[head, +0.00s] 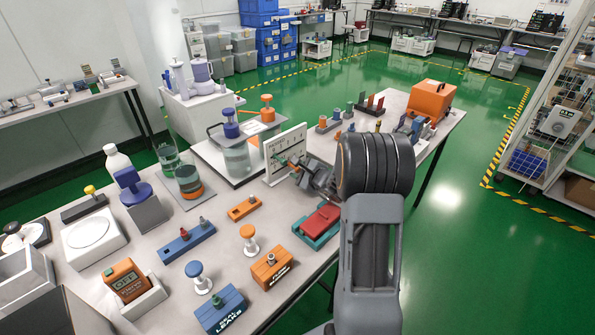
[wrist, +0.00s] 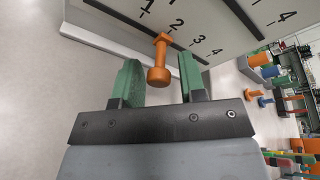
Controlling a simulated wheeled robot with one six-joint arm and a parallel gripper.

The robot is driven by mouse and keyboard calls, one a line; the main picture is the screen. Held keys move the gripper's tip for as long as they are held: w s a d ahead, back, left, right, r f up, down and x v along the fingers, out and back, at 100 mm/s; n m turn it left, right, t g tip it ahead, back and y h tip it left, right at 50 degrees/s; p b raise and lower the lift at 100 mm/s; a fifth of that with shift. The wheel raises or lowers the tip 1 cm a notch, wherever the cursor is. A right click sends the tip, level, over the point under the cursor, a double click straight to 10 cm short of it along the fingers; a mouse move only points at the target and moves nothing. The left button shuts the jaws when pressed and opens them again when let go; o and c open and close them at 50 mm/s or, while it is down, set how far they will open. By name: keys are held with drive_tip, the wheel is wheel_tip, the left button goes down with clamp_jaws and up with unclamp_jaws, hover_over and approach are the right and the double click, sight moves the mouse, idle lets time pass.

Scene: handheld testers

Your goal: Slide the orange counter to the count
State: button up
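The orange counter (wrist: 158,66) is a round-headed peg that stands out from a black slot (wrist: 195,57) in a white upright board. Its base is near the printed 2, in a row marked 1 to 4. My gripper (wrist: 159,70) is open, with one green finger on each side of the counter's head and a visible gap on both sides. In the head view the white board (head: 297,138) stands on the table and my gripper (head: 291,163) is in front of its face. The counter cannot be made out clearly there.
Close to the board are an orange-topped jar (head: 267,116), a small orange block (head: 244,208) and a red-and-teal tray (head: 318,224). Glass jars (head: 236,155) stand to the left. An orange box (head: 431,100) stands at the table's far end.

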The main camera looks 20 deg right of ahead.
drive_tip(key=shift+o, duration=0.7)
drive_tip(key=v, duration=1.3)
drive_tip(key=shift+s+r+p, duration=0.15)
drive_tip(key=shift+s+p, duration=0.2)
drive_tip(key=shift+s, duration=0.05)
